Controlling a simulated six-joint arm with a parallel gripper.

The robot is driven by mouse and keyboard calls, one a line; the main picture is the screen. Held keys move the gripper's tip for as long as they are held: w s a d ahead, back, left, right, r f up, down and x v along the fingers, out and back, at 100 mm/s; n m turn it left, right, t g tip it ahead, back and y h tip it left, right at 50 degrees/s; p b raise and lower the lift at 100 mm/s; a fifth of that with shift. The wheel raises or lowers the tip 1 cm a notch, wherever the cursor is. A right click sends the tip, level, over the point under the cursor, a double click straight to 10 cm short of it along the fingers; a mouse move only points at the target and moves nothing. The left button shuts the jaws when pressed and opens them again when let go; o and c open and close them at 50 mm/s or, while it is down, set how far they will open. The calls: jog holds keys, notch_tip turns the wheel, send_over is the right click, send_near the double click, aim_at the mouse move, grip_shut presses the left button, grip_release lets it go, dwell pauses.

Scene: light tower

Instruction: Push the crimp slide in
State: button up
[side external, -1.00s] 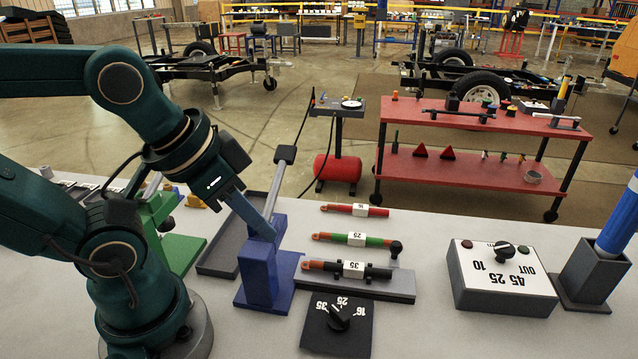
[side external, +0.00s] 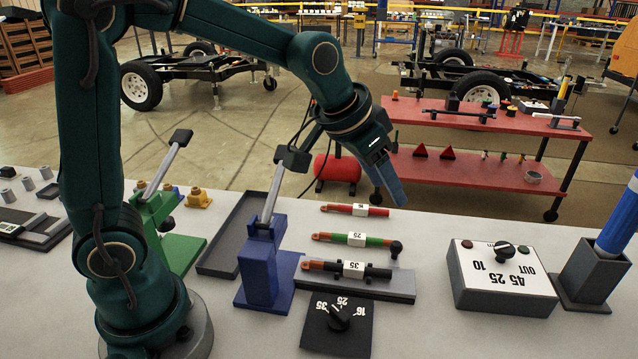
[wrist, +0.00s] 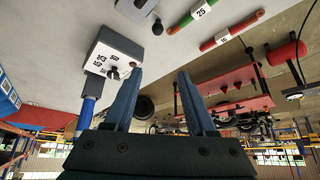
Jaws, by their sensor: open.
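What I take to be the crimp slide is the grey bar (side external: 402,286) beside the blue press (side external: 258,272). A dark piece labelled 35 (side external: 354,270) with an orange-brown end lies along it, and a black knob (side external: 396,247) stands at its right part. The bar's left end sits close to the press foot; I cannot tell how far in it is. My gripper (side external: 399,203) is open and empty, in the air above and right of the bar, fingers angled down. Its two blue fingers (wrist: 160,72) are apart with nothing between them in the wrist view.
The press lever (side external: 276,190) stands raised. Red (side external: 361,211) and green (side external: 375,240) cables lie behind the bar. A selector dial (side external: 337,320) is in front. A white-topped box (side external: 505,270) and a grey holder with a blue tube (side external: 592,270) stand right. Left are a tray and a green press (side external: 160,235).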

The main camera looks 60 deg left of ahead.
jog(key=g, duration=0.2)
send_over(397, 243)
jog(key=s, duration=0.2)
notch_tip(397, 243, down, 8)
jog(key=shift+a+x, duration=0.2)
jog(key=shift+x, duration=1.9)
grip_shut()
